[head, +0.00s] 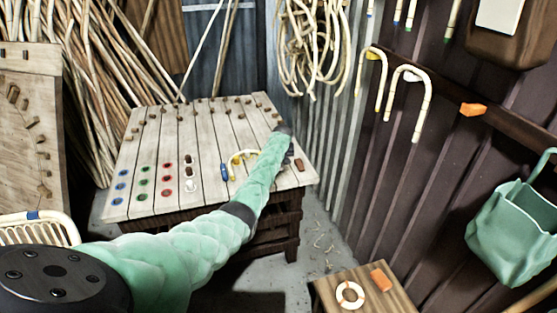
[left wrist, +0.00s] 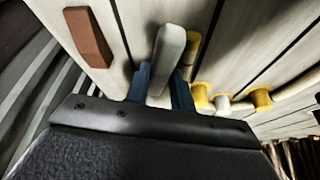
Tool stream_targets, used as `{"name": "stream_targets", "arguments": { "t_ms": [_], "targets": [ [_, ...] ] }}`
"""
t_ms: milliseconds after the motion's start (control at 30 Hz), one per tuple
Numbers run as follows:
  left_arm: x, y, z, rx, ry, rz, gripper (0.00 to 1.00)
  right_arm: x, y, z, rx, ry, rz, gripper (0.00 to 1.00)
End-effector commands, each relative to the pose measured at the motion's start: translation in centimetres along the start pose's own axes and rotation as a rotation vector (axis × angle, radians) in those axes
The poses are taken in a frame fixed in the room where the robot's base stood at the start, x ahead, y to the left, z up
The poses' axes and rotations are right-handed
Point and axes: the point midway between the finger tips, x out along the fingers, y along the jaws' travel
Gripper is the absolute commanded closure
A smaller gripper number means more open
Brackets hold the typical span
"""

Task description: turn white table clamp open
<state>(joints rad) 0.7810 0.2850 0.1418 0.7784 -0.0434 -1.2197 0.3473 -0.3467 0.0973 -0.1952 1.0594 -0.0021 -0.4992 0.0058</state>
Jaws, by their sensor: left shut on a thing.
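In the left wrist view, my left gripper (left wrist: 161,84) has its two blue fingers on either side of a pale white lever (left wrist: 170,45), which appears to be the white table clamp's handle. The fingers are shut on it, and its far end sticks out beyond them. In the head view, my left gripper (head: 288,148) is at the right side of the slatted work table (head: 140,205), and the lever is hidden there. A bent rattan piece (head: 236,160) with yellow and blue parts lies just left of my forearm. My right gripper is in neither view.
A brown block (left wrist: 88,37) lies near the lever. Yellow fittings (left wrist: 260,97) sit on the other side. Several coloured discs and pegs stand on the table's left half. A small wooden stool (head: 325,290) holds a ring (head: 343,295) and an orange block (head: 381,279).

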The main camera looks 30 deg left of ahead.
Motion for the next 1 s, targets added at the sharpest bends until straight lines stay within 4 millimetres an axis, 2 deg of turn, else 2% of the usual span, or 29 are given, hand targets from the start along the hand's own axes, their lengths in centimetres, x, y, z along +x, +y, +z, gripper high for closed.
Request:
{"name": "stream_targets", "arguments": {
  "t_ms": [133, 400, 600, 1000],
  "targets": [
    [-0.3, 0.0, -0.5, -0.094, 0.007, -0.037, 0.99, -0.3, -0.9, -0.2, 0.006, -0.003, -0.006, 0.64],
    [-0.3, 0.1, -0.5, -0.201, 0.007, -0.081, 0.99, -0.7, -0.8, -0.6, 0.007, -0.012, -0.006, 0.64],
    [-0.3, 0.0, -0.5, -0.232, 0.006, -0.094, 0.99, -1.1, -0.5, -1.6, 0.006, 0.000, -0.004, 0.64],
    [-0.3, 0.0, -0.5, -0.237, 0.006, -0.096, 0.99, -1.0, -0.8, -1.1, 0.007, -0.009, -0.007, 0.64]
  ]
}}
